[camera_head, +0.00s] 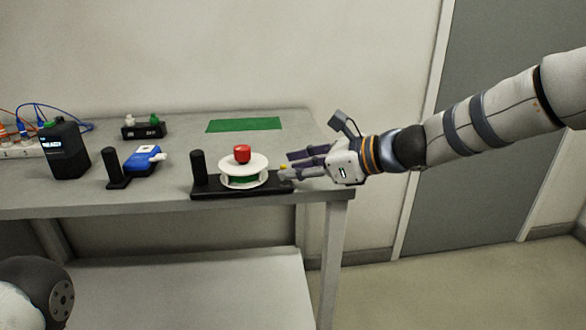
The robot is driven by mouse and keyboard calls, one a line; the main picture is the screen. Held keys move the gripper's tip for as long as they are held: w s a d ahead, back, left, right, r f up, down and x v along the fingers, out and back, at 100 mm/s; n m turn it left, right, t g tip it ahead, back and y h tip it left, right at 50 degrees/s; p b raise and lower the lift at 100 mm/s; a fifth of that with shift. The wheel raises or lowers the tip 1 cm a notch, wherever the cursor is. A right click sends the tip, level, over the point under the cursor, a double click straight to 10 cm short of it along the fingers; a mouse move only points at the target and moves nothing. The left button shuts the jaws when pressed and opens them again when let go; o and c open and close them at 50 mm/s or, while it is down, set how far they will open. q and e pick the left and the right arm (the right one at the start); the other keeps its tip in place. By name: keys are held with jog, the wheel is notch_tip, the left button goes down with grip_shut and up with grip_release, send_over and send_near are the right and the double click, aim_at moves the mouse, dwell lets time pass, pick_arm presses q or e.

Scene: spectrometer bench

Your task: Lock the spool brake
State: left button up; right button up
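The spool (243,171) has white flanges with green wound material between them and a red knob (242,154) on top. It sits on a black base (215,192) with a black upright post at its left end, near the table's front edge. My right gripper (288,165) reaches in from the right, just beside the spool at the right end of the base. Its fingers look spread apart. A small yellow spot (284,167) shows by the fingertips; I cannot tell what it is or whether it is touched. My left gripper is out of view.
Left of the spool stand a blue device (143,158), a black post (112,167) and a black box with a display (64,152). Behind are a small black unit (143,130) and a green mat (244,125). Cables and a power strip lie far left. A shelf (180,285) is below.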

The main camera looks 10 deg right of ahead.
jog(key=shift+w+a+f, duration=0.1)
jog(key=shift+w+a, duration=0.2)
jog(key=shift+a, duration=0.05)
